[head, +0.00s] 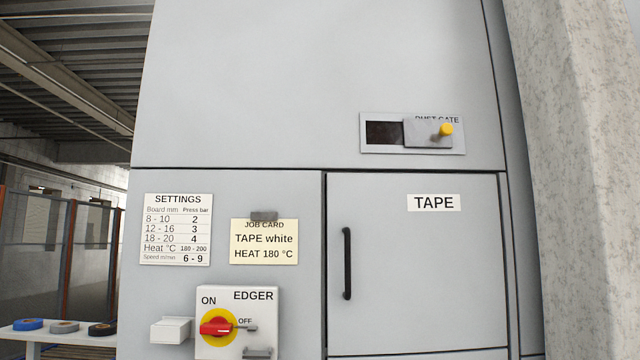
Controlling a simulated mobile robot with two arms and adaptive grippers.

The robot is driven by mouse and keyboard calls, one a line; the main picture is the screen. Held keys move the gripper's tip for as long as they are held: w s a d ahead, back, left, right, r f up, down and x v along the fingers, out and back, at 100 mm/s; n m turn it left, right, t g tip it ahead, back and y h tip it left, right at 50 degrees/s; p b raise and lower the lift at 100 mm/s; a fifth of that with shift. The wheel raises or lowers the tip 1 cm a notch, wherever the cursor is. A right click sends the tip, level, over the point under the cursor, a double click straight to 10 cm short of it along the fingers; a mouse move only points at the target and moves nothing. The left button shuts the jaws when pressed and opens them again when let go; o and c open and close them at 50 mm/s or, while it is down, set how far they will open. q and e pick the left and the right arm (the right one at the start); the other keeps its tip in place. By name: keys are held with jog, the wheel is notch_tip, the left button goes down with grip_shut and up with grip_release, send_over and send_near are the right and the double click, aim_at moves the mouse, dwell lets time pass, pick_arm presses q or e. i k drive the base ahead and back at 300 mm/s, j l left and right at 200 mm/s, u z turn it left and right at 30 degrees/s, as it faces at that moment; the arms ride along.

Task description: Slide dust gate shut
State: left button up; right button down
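The dust gate (421,133) is a grey sliding plate on a light frame, high on the grey machine front. A yellow knob (446,129) sticks out at its right end. The plate sits at the right of the frame, partly over the "DUST GATE" lettering. A dark opening (382,133) shows uncovered to its left. Neither of my grippers shows in the head view.
Below the gate is a door labelled TAPE (433,202) with a black vertical handle (347,263). To its left are a settings sheet (176,257), a job card (264,241) and an EDGER switch with a red knob (216,328). A concrete pillar (580,180) stands at the right.

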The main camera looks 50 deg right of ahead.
aim_at(417, 133)
jog(key=z, duration=2.25)
jog(key=j+u, duration=0.1)
